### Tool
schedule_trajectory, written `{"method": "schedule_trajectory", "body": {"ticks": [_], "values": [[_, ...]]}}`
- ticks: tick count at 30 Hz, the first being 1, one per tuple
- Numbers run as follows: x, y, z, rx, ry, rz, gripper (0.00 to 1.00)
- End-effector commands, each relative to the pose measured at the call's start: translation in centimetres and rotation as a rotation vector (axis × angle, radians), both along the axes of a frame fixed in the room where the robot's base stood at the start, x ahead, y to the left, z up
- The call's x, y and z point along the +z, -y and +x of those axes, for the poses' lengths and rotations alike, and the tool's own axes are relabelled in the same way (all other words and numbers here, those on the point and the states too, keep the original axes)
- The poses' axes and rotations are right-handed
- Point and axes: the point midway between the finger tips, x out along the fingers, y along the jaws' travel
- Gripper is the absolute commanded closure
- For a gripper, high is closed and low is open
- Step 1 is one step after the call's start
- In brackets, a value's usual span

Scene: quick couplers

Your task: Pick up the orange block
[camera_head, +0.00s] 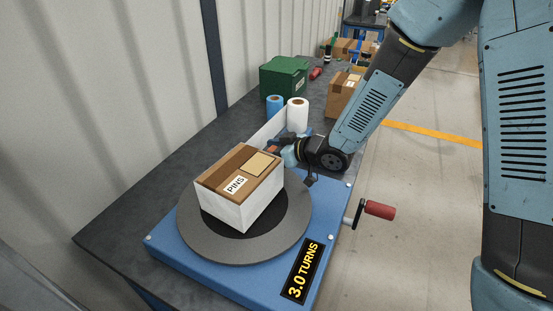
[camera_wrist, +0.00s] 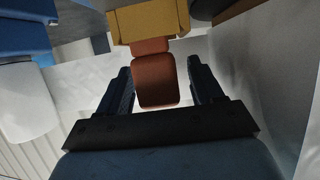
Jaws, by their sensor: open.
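A rust-orange block (camera_wrist: 155,82) shows in the wrist view between the two dark fingers of my gripper (camera_wrist: 159,62), with gaps at both sides. A second, smaller rust-coloured face adjoins it, just below a yellow-orange piece (camera_wrist: 148,22) at the top edge. I cannot tell whether these are joined. My gripper is open. In the head view my gripper (camera_head: 287,144) is low behind the turntable, and a small orange patch (camera_head: 272,150) shows beside it. The carton and my arm hide most of that spot.
A carton marked PINS (camera_head: 228,207) sits on a grey turntable (camera_head: 190,232) on a blue base with a red-handled crank (camera_head: 378,210). White (camera_head: 298,113) and blue rolls (camera_head: 274,105), a green case (camera_head: 286,79) and another carton (camera_head: 340,97) stand behind. The bench's left side is bare.

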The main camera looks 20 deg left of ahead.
Motion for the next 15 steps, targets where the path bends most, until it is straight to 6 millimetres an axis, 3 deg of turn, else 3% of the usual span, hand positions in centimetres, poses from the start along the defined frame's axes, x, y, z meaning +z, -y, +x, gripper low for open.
{"method": "schedule_trajectory", "body": {"ticks": [4, 15], "values": [[0.02, 0.04, 0.0, 0.0, 0.0, 0.0, 0.35], [0.03, 0.07, 0.01, 0.0, 0.0, 0.0, 0.7]]}}
